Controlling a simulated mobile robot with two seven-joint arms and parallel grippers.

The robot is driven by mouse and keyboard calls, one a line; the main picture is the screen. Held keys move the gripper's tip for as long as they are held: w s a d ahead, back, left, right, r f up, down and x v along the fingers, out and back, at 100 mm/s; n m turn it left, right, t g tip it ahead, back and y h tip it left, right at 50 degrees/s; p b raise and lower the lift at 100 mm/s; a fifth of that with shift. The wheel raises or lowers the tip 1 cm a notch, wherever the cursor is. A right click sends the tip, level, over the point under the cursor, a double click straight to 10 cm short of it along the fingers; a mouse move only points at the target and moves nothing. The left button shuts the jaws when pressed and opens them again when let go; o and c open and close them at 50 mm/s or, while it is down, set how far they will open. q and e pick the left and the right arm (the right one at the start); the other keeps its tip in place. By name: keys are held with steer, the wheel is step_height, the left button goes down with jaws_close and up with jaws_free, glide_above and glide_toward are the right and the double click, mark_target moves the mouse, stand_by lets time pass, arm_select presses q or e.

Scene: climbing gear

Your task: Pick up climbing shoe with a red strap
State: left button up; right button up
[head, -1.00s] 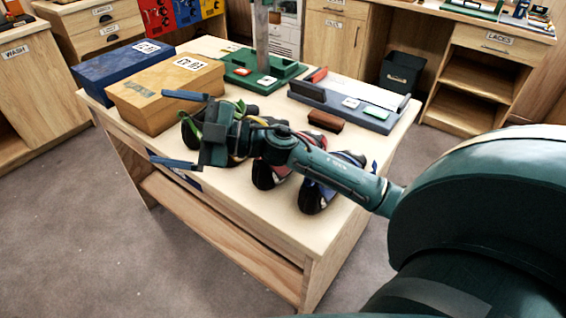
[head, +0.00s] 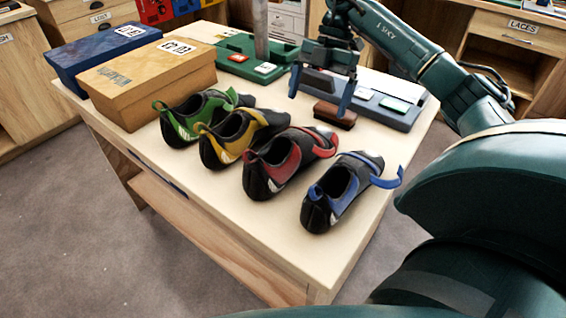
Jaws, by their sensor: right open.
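The climbing shoe with a red strap (head: 286,160) stands on the wooden table, third from the left in a row of shoes. It is black and red, with a red loop at its heel. My right gripper (head: 318,106) is open, fingers pointing down, behind and to the right of the red shoe. One finger is near the brown brush (head: 335,116); I cannot tell whether they touch. Nothing is between the fingers that I can tell is held. My left gripper is out of view.
Shoes with green (head: 197,115), yellow (head: 240,135) and blue (head: 343,190) straps flank the red one. A tan box (head: 150,88) and a blue box (head: 100,55) stand at the left. A green stand (head: 240,66) and grey tray (head: 400,118) are behind. The table's front strip is clear.

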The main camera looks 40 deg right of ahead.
mark_target(308, 131)
steer(key=x, duration=0.5)
steer(key=shift+a+f+b, duration=0.15)
steer(key=shift+f+b, duration=0.1)
steer(key=shift+b, duration=0.05)
steer(key=shift+s+b+x, duration=0.15)
steer(key=shift+x, duration=1.2)
steer(key=shift+s+b+x, duration=0.1)
steer(key=shift+b+x, duration=0.05)
steer(key=shift+x, duration=1.2)
steer(key=shift+a+r, duration=0.1)
steer(key=c, duration=1.1)
